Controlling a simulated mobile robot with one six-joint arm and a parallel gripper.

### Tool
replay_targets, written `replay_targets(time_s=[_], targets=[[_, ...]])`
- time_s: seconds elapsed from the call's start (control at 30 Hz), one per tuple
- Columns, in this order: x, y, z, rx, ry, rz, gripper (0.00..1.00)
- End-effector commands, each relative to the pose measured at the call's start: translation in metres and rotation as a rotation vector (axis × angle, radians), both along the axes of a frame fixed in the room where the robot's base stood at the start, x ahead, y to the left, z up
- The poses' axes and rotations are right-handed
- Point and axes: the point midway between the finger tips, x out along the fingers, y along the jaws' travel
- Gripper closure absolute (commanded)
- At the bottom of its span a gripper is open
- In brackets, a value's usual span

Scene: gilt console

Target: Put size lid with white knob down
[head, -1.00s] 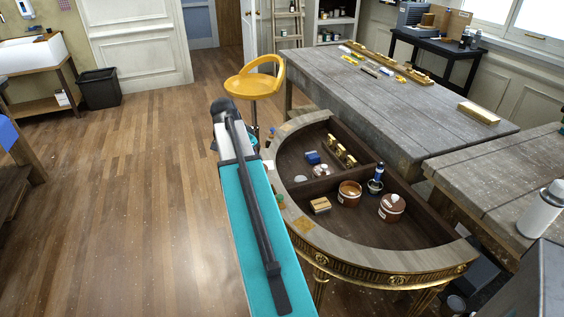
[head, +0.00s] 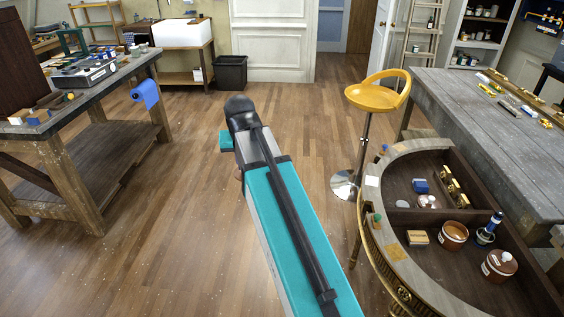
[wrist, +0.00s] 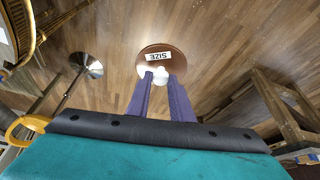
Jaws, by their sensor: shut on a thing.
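The size lid (wrist: 176,50) is a round brown disc with a white label reading SIZE, seen in the wrist view. Its white knob (wrist: 158,71) sits between the two purple fingers of my gripper (wrist: 160,78), which is shut on it. The lid is held in the air over the wooden floor. In the head view my arm hides most of the gripper and lid. The gilt half-round console (head: 394,252) stands to the right of my arm. In it are an open brown jar (head: 453,236) and a brown jar with a lid on (head: 499,266).
A blue-topped bottle (head: 488,229), a small wooden block (head: 418,238) and brass pieces (head: 452,184) lie in the console. A yellow stool (head: 374,95) stands behind it. A grey workbench (head: 450,105) is at right, another workbench (head: 75,128) at left. The floor between is clear.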

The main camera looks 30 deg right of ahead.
Motion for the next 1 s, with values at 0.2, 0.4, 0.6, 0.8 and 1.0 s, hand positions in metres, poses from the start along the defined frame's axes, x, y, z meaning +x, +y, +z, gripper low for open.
replay_targets(time_s=[0.2,0.4,0.6,0.8,1.0], targets=[[0.004,0.076,0.015,-0.001,-0.002,0.267,1.0],[0.003,0.105,0.02,0.0,0.001,0.374,1.0],[0.003,0.107,0.021,-0.001,0.001,0.385,1.0],[0.003,0.107,0.021,-0.001,0.001,0.383,1.0],[0.003,0.103,0.021,-0.001,0.001,0.378,1.0]])
